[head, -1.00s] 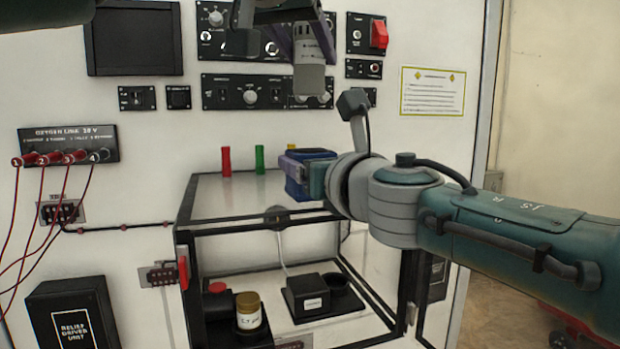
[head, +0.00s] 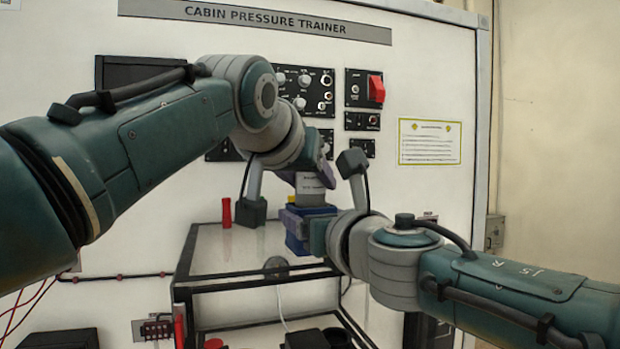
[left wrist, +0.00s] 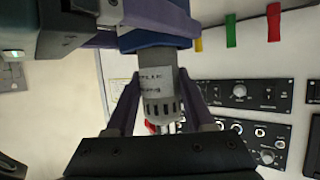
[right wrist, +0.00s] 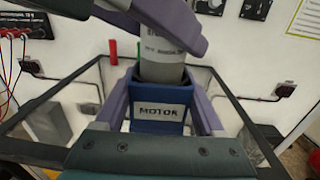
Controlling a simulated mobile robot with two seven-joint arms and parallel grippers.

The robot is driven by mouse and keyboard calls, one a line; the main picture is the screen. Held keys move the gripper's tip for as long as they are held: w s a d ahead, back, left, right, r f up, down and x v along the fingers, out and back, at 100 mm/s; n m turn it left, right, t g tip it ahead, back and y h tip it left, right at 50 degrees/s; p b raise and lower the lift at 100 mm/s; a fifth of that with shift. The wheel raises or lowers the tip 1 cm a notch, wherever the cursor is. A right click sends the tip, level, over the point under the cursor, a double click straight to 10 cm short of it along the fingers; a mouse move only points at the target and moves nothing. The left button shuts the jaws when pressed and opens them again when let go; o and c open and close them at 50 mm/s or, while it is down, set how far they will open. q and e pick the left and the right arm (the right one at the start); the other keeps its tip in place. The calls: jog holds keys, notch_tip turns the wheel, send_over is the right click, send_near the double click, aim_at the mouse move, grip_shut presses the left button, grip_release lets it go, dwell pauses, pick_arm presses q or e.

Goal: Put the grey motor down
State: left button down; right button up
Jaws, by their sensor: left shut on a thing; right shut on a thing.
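The grey motor (head: 312,187) is upright, with a white label, over the blue holder (head: 297,243). My left gripper (head: 301,178) is shut on the motor from above; its fingers flank the vented end of the motor (left wrist: 160,102) in the left wrist view. The holder reads MOTOR in the right wrist view (right wrist: 158,122). My right gripper (head: 312,234) is shut on the holder, a purple finger on each side. The motor's lower end (right wrist: 160,62) is in the holder's open top; how deep it sits is hidden.
A black-framed stand (head: 190,291) with a clear top is below the holder. The trainer panel with switches (head: 365,88) is close behind my grippers. My left forearm covers much of the left of the head view.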

pick_arm(q)
jog(key=shift+f, duration=0.2)
jog(key=shift+f, duration=0.3)
jog(key=shift+c, duration=1.4)
grip_release()
jog(key=shift+s+r, duration=0.1)
jog(key=shift+r, duration=0.55)
jog(key=v, duration=1.1)
jog(key=shift+s+r, duration=0.2)
jog(key=shift+s, duration=0.15)
jog(key=shift+a, duration=0.1)
